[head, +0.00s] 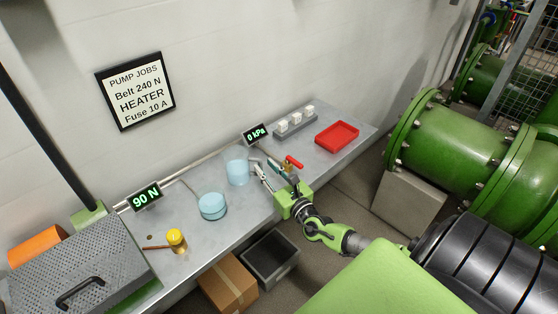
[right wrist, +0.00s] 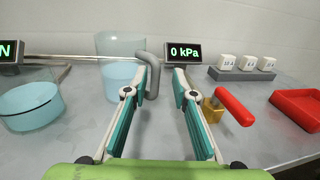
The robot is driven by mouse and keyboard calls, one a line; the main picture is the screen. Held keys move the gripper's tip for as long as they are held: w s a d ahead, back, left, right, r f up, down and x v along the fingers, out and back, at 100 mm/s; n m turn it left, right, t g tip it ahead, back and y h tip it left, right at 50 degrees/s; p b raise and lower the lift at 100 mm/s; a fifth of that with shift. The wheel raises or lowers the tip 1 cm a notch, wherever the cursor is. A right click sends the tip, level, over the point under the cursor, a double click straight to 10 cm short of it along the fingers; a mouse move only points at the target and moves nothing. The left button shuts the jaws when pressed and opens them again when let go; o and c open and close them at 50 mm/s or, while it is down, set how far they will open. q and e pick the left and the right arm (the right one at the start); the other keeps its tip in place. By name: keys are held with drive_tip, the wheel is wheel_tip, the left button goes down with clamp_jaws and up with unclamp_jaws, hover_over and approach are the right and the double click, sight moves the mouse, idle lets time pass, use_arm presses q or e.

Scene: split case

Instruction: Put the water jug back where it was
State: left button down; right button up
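The water jug (head: 238,173) is a clear vessel holding pale blue water, upright on the grey bench. In the right wrist view the jug (right wrist: 117,75) stands left of centre, its grey hooked handle (right wrist: 152,70) facing right. My right gripper (head: 266,167) is just to the right of the jug. Its fingers (right wrist: 164,72) are apart with nothing held between them. The left finger overlaps the handle in that view; I cannot tell whether they touch. My left gripper is out of view.
A blue-filled round bowl (head: 212,207) stands left of the jug. A red-handled brass valve (right wrist: 213,108) is right of the gripper, with a 0 kPa display (head: 255,134) behind. A fuse rack (head: 296,124) and red tray (head: 337,135) lie farther right.

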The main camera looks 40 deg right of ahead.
drive_tip(key=s, duration=0.5)
drive_tip(key=s+a+b, duration=0.1)
drive_tip(key=s, duration=0.2)
drive_tip(key=shift+s, duration=0.3)
